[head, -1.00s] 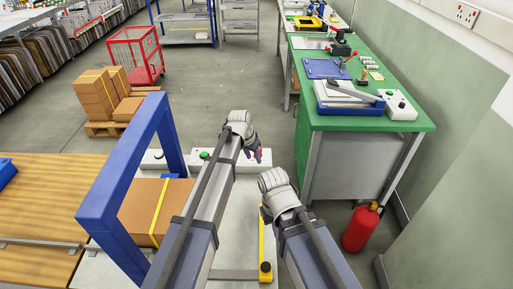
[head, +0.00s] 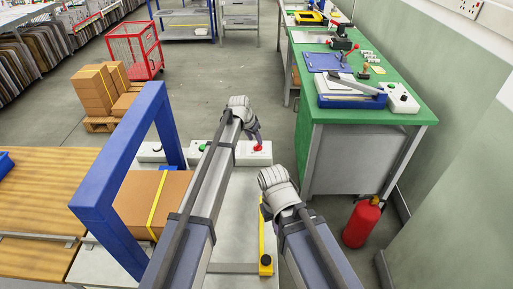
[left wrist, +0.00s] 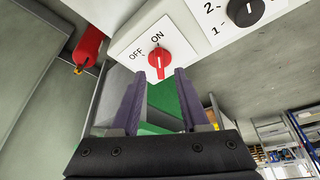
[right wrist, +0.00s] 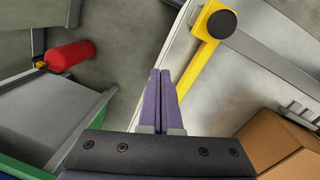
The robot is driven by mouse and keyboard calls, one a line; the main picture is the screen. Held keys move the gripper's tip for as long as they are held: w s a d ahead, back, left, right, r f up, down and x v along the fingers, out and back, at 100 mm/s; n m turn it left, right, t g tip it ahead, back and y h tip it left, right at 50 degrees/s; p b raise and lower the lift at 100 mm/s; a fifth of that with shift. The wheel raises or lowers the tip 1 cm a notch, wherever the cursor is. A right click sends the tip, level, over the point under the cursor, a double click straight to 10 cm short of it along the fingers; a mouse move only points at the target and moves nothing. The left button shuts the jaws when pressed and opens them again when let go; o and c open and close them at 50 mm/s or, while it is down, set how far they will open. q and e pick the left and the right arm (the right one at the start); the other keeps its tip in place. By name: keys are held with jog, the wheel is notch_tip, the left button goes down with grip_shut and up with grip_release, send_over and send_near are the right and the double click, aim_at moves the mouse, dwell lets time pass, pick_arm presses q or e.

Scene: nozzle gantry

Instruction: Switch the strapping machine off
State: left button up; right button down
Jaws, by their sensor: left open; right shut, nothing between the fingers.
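The strapping machine has a blue arch (head: 95,195) over a grey top (head: 236,235). At its far edge a white switch box (head: 242,158) carries a red rotary knob (head: 258,148). In the left wrist view the red knob (left wrist: 159,64) sits on a white plate marked OFF and ON; its white mark points towards ON. My left gripper (left wrist: 158,75) is open, its fingers spread to either side just below the knob in that view; contact cannot be told. My right gripper (right wrist: 160,72) is shut and empty, near the yellow bar (right wrist: 200,62) at the machine's right edge.
A black 1-2 dial (left wrist: 245,10) is beside the red knob. A green button (head: 202,147) is on another white box. A strapped carton (head: 140,200) lies under the arch. A green workbench (head: 400,117) and a fire extinguisher (head: 361,224) stand right.

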aim_at(257, 144)
pick_arm(q)
jog(key=b+x, duration=0.2)
jog(key=x, duration=0.1)
jog(key=shift+w+f, duration=0.1)
jog(key=shift+f, duration=0.25)
pick_arm(e)
notch_tip(257, 144, down, 4)
jog(key=shift+r, duration=0.25)
pick_arm(q)
grip_shut()
